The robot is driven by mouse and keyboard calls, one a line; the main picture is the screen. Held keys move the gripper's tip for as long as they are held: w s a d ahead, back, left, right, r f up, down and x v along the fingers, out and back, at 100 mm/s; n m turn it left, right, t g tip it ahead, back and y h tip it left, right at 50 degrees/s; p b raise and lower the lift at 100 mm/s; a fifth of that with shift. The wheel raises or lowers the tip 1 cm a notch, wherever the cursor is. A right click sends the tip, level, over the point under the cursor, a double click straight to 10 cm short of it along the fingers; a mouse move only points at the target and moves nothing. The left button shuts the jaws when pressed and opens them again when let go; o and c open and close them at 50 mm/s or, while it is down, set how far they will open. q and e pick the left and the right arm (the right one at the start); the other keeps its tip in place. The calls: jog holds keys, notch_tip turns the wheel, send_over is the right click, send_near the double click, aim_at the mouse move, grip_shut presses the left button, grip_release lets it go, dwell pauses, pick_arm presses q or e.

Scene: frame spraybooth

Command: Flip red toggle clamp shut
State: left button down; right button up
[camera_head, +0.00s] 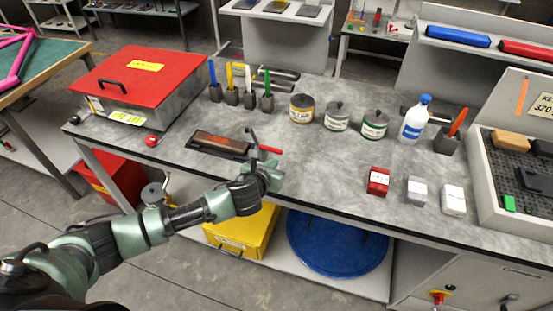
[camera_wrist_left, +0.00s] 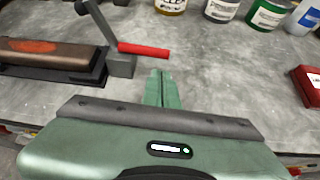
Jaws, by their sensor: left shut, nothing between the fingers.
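The toggle clamp has a red handle (camera_head: 270,149) and a grey metal base block. In the left wrist view its red handle (camera_wrist_left: 143,50) points out to the right, low over the bench, and its dark arm (camera_wrist_left: 98,20) is raised and tilted. The clamp stands at the right end of a dark fixture (camera_wrist_left: 55,58) holding a brown block with an orange mark (camera_wrist_left: 35,46). My left gripper (camera_head: 270,176) is shut and empty, on the near side of the handle. In the wrist view its closed fingertips (camera_wrist_left: 159,86) are just short of the handle, with a visible gap.
Paint tins (camera_head: 302,108), a spray bottle (camera_head: 414,119) and holders with coloured tools (camera_head: 249,98) stand behind. A red-lidded box (camera_head: 140,73) is at left. Small red, grey and white boxes (camera_head: 378,181) sit at right. The bench between is clear.

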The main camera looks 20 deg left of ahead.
pick_arm(q)
jog(key=x, duration=0.5)
jog(key=shift+r, duration=0.1)
dwell(0.3)
